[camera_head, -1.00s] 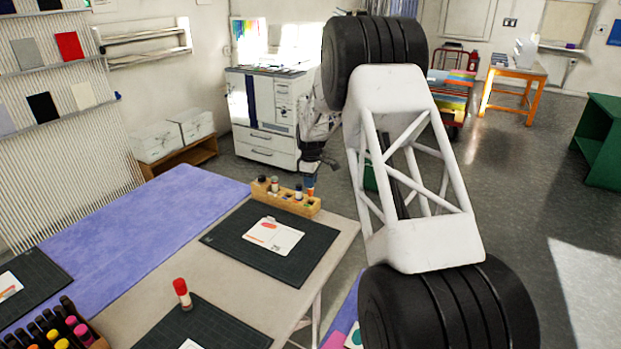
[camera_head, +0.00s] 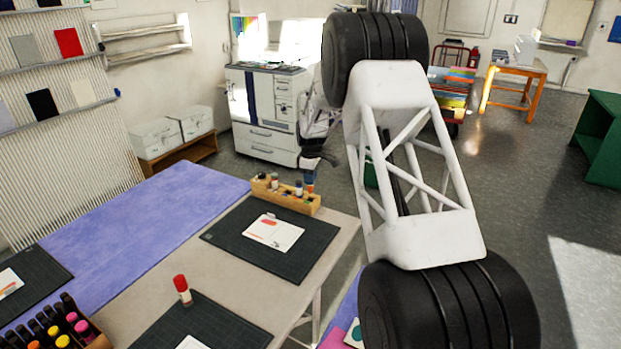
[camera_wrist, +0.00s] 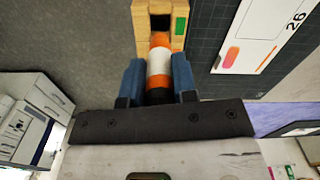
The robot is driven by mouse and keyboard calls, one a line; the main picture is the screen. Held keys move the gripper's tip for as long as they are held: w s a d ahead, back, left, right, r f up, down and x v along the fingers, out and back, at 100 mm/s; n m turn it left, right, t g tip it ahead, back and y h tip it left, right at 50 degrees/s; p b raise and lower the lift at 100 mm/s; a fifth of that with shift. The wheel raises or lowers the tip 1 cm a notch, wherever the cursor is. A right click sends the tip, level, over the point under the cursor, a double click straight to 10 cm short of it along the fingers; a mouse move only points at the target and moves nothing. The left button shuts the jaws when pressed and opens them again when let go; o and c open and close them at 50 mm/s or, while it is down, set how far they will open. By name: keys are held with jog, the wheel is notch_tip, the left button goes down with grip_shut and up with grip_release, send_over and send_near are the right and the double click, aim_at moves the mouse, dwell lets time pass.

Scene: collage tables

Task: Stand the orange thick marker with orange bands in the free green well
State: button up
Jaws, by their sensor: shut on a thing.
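My gripper (camera_wrist: 158,82) has blue fingers shut on the orange thick marker (camera_wrist: 159,62). The marker shows orange and white bands with a black part near my palm. In the wrist view its far end overlaps the wooden block (camera_wrist: 140,22); whether it is inside a well is hidden. A dark square well (camera_wrist: 160,21) lies just beyond it, with a green patch (camera_wrist: 181,25) to the right.
A dark cutting mat (camera_head: 225,236) with a card (camera_head: 273,234) lies in front of the block. A red-capped marker (camera_head: 183,290) stands on the nearer table. A rack of several markers (camera_head: 97,341) is at the lower left. The table's right edge is near the block.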

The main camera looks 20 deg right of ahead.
aim_at(310, 189)
jog(key=shift+f, duration=2.95)
dwell(2.0)
jog(key=o, duration=1)
jog(key=shift+c, duration=0.2)
jog(key=shift+r, duration=0.15)
jog(key=shift+r, duration=3.65)
